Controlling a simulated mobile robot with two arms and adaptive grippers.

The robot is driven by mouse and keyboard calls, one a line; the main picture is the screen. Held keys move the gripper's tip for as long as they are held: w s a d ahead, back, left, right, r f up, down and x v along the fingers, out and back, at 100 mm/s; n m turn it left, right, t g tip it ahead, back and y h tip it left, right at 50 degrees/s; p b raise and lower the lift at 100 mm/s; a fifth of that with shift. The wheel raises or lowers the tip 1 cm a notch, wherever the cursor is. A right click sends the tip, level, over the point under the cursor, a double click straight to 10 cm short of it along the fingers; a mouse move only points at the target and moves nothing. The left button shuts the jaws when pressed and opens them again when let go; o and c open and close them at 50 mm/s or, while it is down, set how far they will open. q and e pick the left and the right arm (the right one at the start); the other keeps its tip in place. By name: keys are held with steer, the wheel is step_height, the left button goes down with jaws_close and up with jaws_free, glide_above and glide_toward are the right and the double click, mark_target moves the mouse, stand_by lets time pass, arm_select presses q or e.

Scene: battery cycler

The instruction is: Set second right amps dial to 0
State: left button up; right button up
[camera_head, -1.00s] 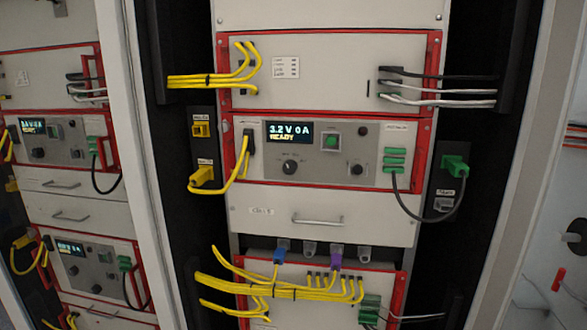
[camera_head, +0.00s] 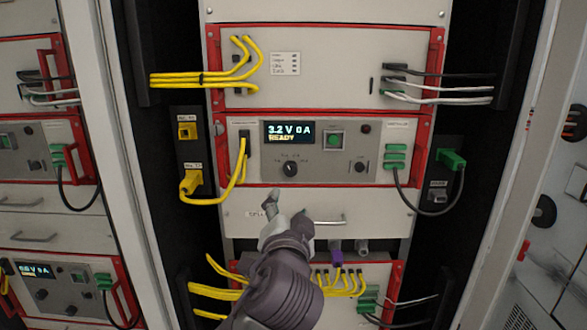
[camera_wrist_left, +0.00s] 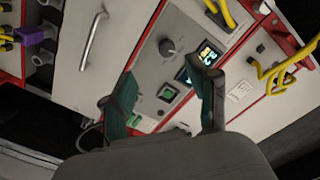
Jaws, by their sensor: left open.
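The cycler panel (camera_head: 233,172) in the middle rack has a display (camera_head: 290,132) reading "3.2 V 0 A" and "READY". I cannot tell which is the amps dial, as the lettering is too small. My left gripper (camera_head: 285,205) is open and empty, below the panel in front of the drawer. In the left wrist view, the fingers of my left gripper (camera_wrist_left: 165,100) stand apart with the panel, its dial (camera_wrist_left: 167,47) and green button (camera_wrist_left: 167,92) beyond. My right gripper is not in view.
Yellow cables (camera_head: 242,165) plug in at the panel's left, and a green connector (camera_head: 396,158) with a dark cable is at its right. A drawer handle (camera_head: 325,221) lies beside my left gripper. Another rack with a similar panel (camera_head: 75,285) stands at the left.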

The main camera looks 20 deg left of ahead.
mark_target(290, 172)
arm_select(q)
steer(key=p+x, duration=0.1)
steer(key=x, duration=0.3)
steer(key=r+p+x, duration=0.1)
steer(key=p+x, duration=0.1)
steer(key=x, duration=0.2)
steer(key=p+x, duration=0.2)
steer(key=x, duration=0.2)
steer(key=shift+r, duration=0.35)
steer(key=shift+w+f, duration=0.15)
steer(key=shift+w, duration=0.4)
steer(key=shift+a, duration=0.1)
jaws_close()
steer(key=shift+f+n+b, duration=0.15)
steer(key=shift+n+b, duration=0.15)
steer(key=shift+b, duration=0.1)
steer(key=n+b, duration=0.2)
steer(key=b, duration=0.1)
steer(key=shift+f, duration=0.15)
steer(key=n+b, duration=0.2)
steer(key=n, duration=0.1)
steer(key=shift+b, duration=0.4)
steer(key=shift+n+b, duration=0.45)
steer(key=shift+n, duration=0.55)
steer(key=shift+r, duration=0.25)
steer(key=shift+n, duration=0.4)
